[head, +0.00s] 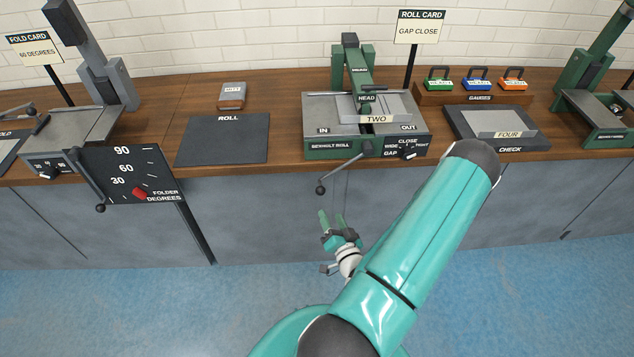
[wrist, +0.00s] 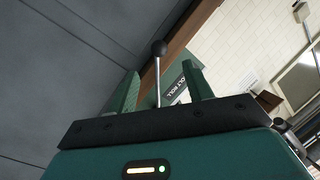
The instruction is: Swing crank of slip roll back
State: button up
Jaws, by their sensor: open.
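The slip roll (head: 325,144), a green machine labelled BERWOLT ROLL with IN and OUT on top, stands at the bench's front edge. Its crank (head: 340,175), a thin rod with a dark ball knob, hangs down and left from its front. In the wrist view the crank (wrist: 157,78) appears between my fingers, with its knob beyond the tips. My gripper (head: 331,217) is open and empty, just below the knob in the head view. It also shows in the wrist view (wrist: 160,72). No contact with the crank is visible.
The folder's handle (head: 90,180) and degree board (head: 135,172) stand at left. A dark ROLL pad (head: 222,140) and CHECK tray (head: 463,126) flank the slip roll. A GAP CLOSE card (head: 420,27) stands behind. The grey bench front (head: 260,215) lies behind my gripper; open blue floor is below.

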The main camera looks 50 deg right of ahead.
jog(key=x, duration=1.3)
jog(key=shift+w+d, duration=0.2)
jog(key=shift+d, duration=0.1)
jog(key=shift+r, duration=0.1)
grip_shut()
